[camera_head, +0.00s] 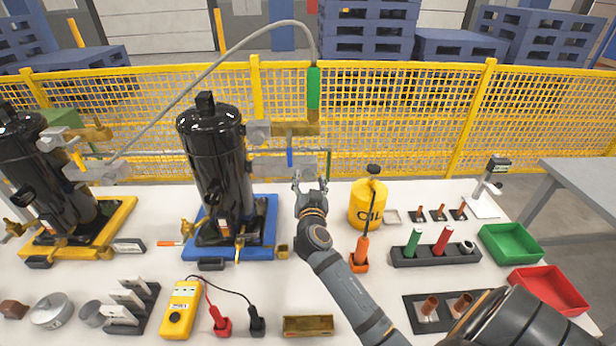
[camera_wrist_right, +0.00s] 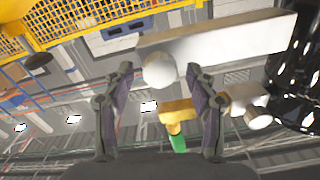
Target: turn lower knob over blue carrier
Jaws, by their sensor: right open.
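The black compressor (camera_head: 222,165) stands upright on the blue carrier (camera_head: 268,222). A grey bar (camera_head: 268,166) sticks out from its right side, below a brass fitting (camera_head: 290,129) with a blue lever. In the right wrist view, a pale round knob (camera_wrist_right: 160,70) shows on the grey bar (camera_wrist_right: 235,38), between my fingertips in the picture. My right gripper (camera_head: 309,179) is open just below the bar's right end; its two fingers also show in the right wrist view (camera_wrist_right: 159,80). I cannot tell whether they touch the knob. My left gripper is not in view.
A yellow oil can (camera_head: 367,206) and an orange-handled tool (camera_head: 361,250) stand right of my forearm. A second compressor on a yellow carrier (camera_head: 110,222) is at left. A yellow multimeter (camera_head: 181,310) lies in front. A grey hose arches above; a yellow fence (camera_head: 400,120) stands behind.

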